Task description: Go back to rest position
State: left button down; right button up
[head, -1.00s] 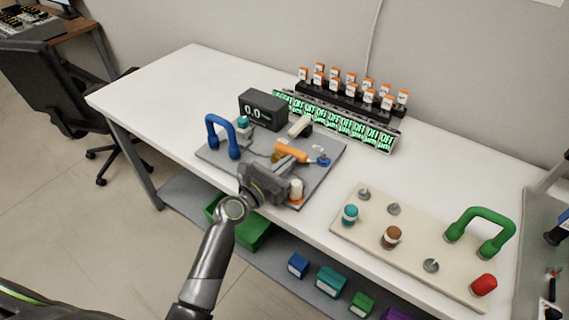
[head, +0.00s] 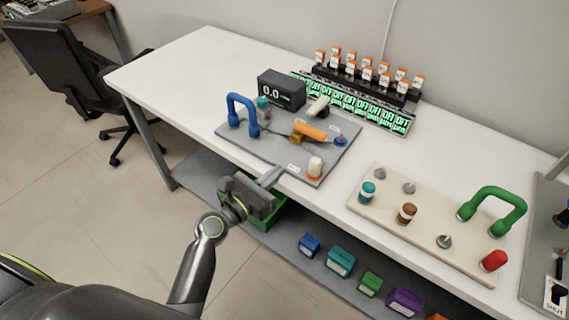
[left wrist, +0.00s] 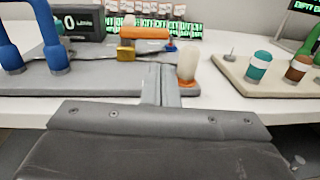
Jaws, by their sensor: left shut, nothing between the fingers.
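My left gripper (head: 270,177) is shut and empty. In the head view it is at the table's front edge, just in front of the grey board (head: 232,138). In the left wrist view its closed fingers (left wrist: 160,85) point toward the same board, between the orange-and-brass piece (left wrist: 145,42) and the white cylinder with an orange base (left wrist: 188,65). I cannot tell whether the fingertips touch the board. My right gripper is not in view.
The grey board carries a blue handle (head: 242,112) and a black display (head: 281,89) stands behind it. A cream board (head: 425,233) with a green handle (head: 493,207) lies to the right. Coloured boxes (head: 340,261) sit on the lower shelf (head: 195,172).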

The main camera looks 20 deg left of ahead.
pick_arm(q)
jog(key=s+a+f+m+g+y, duration=0.2)
jog(key=s+f+m, duration=0.15)
jog(key=f, duration=0.65)
jog(key=s+a+f+m+g+y, duration=0.1)
jog(key=s+a+f+m+g, duration=0.25)
jog(key=f, duration=0.75)
jog(key=s+a+f+m+g+y, duration=0.1)
jog(key=s+f+m+g+y, duration=0.3)
jog(key=f, duration=0.6)
jog(key=s+a+f+m+g, duration=0.2)
jog(key=s+f+m, duration=0.4)
jog(key=s, duration=0.4)
jog(key=s+a+f+m+g+y, duration=0.1)
jog(key=s+a+f+m, duration=0.2)
jog(key=s+f+m, duration=0.3)
jog(key=s+a+f+m+g, duration=0.2)
jog(key=s+f+m, duration=0.5)
jog(key=s, duration=0.8)
jog(key=shift+s+a+m+g+y, duration=0.3)
jog(key=shift+a+g, duration=0.05)
jog(key=shift+a, duration=0.25)
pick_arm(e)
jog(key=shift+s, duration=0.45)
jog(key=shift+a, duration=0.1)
